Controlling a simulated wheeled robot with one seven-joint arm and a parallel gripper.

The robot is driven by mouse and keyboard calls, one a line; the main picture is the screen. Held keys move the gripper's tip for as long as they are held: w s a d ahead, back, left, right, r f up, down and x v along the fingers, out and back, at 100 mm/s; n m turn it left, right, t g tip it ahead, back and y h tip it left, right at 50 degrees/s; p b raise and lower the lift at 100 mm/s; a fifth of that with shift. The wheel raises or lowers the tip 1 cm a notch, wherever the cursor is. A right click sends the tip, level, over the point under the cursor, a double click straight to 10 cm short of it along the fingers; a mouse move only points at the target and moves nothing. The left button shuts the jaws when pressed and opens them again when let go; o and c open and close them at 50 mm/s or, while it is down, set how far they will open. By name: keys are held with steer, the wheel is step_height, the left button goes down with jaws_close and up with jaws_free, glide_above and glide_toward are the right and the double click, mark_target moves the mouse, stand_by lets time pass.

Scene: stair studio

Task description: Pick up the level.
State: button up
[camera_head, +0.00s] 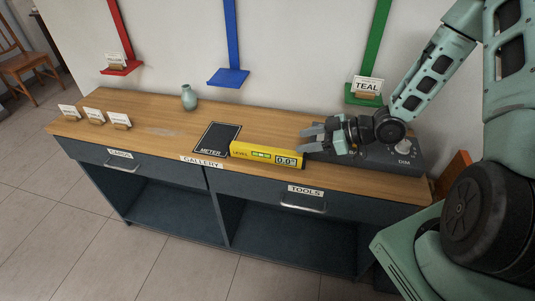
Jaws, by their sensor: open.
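The level (240,150) is a yellow bar with a green vial and a small display reading 0.0°. It lies along the front edge of the wooden counter, right of the black METER mat. My gripper (303,139) is open, its fingers pointing left. It is at the level's right end, above or just behind it. I cannot tell whether the fingers touch the level. No object shows between the fingers.
The counter (165,109) holds the METER mat (217,137), a teal vase (189,97), several cards at left and a dark DIM box (400,157) under my wrist. A blue shelf (228,77) and a green shelf (361,98) with a TEAL card are on the wall.

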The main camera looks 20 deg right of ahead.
glide_toward(266, 149)
steer(key=shift+w+a+f+p, duration=0.1)
steer(key=shift+w+a+p, duration=0.15)
steer(key=shift+a, duration=0.35)
steer(key=shift+w+a+p, duration=0.1)
steer(key=shift+w+a, duration=0.15)
steer(key=shift+a, duration=0.35)
steer(key=shift+d+f+p+x, duration=0.15)
steer(key=shift+p+x, duration=0.1)
steer(key=shift+x, duration=0.65)
steer(key=shift+d+f+p+x, duration=0.15)
steer(key=shift+p+x, duration=0.15)
steer(key=shift+x, duration=0.55)
steer(key=shift+d+f+p+x, duration=0.1)
steer(key=shift+p+x, duration=0.15)
steer(key=shift+x, duration=0.65)
steer(key=shift+w, duration=0.2)
steer(key=shift+c, duration=0.3)
jaws_close()
